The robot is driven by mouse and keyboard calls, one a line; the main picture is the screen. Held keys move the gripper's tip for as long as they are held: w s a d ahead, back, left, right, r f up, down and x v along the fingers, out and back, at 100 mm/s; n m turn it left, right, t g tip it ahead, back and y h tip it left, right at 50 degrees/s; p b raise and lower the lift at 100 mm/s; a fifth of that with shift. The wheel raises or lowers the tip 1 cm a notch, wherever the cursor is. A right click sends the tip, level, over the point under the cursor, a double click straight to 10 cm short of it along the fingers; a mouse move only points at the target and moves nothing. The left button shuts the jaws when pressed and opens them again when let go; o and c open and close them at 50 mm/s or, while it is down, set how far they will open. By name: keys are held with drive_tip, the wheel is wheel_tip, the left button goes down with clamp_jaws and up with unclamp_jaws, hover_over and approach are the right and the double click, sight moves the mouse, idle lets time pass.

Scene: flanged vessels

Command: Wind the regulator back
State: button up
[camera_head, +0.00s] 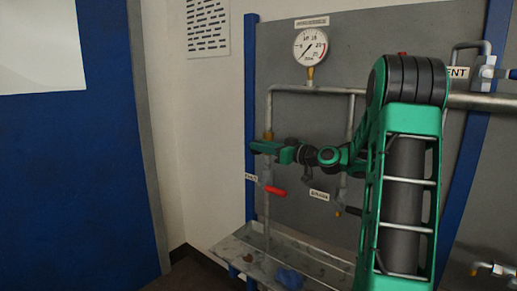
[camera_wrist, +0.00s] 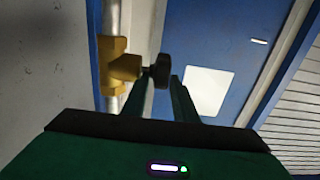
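The regulator shows in the wrist view as a brass body (camera_wrist: 124,67) on a vertical pipe, with a black knob (camera_wrist: 161,70) sticking out to the right. In the head view a bit of brass (camera_head: 267,135) shows on the left pipe, just above my gripper (camera_head: 262,147). My gripper's green fingers (camera_wrist: 165,80) stand apart and reach up to the knob, one tip at each lower side of it. I cannot tell whether they touch or press the knob. In the head view the gripper hides the knob.
A pressure gauge (camera_head: 310,47) sits above on the grey panel (camera_head: 390,40). A red-handled valve (camera_head: 274,190) is below my gripper, with a black-handled valve (camera_head: 349,210) to its right. A metal tray (camera_head: 330,262) lies under the pipes. A blue door (camera_head: 70,180) stands left.

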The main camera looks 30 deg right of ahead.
drive_tip(key=shift+w+a, duration=0.2)
drive_tip(key=shift+w, duration=0.2)
drive_tip(key=shift+c, duration=0.4)
clamp_jaws()
drive_tip(key=shift+w+a+r+g+h, duration=0.1)
drive_tip(key=shift+r+g+h, duration=0.2)
drive_tip(key=shift+g, duration=0.5)
drive_tip(key=shift+w+g+h, duration=0.2)
drive_tip(key=shift+g+h, duration=0.2)
drive_tip(key=shift+g, duration=0.8)
drive_tip(key=shift+r, duration=0.1)
drive_tip(key=shift+o, duration=0.4)
unclamp_jaws()
